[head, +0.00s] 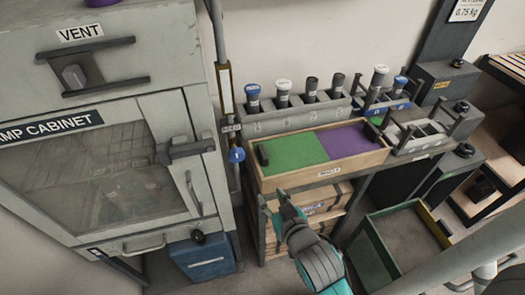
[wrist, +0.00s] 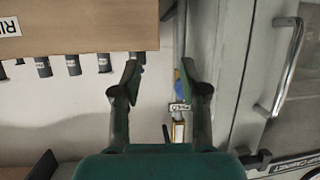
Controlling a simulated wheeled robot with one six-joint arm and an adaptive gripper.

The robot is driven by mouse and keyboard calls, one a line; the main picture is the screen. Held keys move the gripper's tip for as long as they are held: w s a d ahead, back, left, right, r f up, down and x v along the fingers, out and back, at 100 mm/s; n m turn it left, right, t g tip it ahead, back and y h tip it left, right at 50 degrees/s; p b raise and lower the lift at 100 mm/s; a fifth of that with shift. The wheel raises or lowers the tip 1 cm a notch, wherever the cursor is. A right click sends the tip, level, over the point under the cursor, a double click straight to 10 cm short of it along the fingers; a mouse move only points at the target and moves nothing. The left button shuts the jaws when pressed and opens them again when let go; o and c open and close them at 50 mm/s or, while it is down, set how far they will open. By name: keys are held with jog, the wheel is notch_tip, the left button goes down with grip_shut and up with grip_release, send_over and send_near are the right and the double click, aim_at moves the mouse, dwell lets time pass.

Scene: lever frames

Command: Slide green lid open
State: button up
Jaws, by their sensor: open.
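The green lid (head: 296,152) lies flat over the left part of a long wooden box (head: 322,177) in the head view. A short black handle (head: 263,155) stands at its left end. A purple lid (head: 345,140) covers the right part. My gripper (head: 274,199) is open and empty, in front of and below the box's left front corner, apart from the handle. In the wrist view my gripper (wrist: 159,74) has its fingers spread, with the wooden box (wrist: 85,25) beyond the left finger. The green lid does not show there.
A grey cabinet (head: 185,130) stands close on the left, with a vertical pipe (head: 222,60) and tags beside the box. A rack (head: 300,115) of several capped tubes stands behind the box. Crates sit on the shelf below. An open green tray (head: 395,250) is at lower right.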

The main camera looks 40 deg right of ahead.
jog(key=m+h, duration=0.2)
send_near(263, 152)
jog(key=shift+g, duration=0.3)
jog(key=x, duration=1)
jog(key=shift+w+r, duration=0.15)
jog(key=shift+w, duration=0.15)
grip_shut()
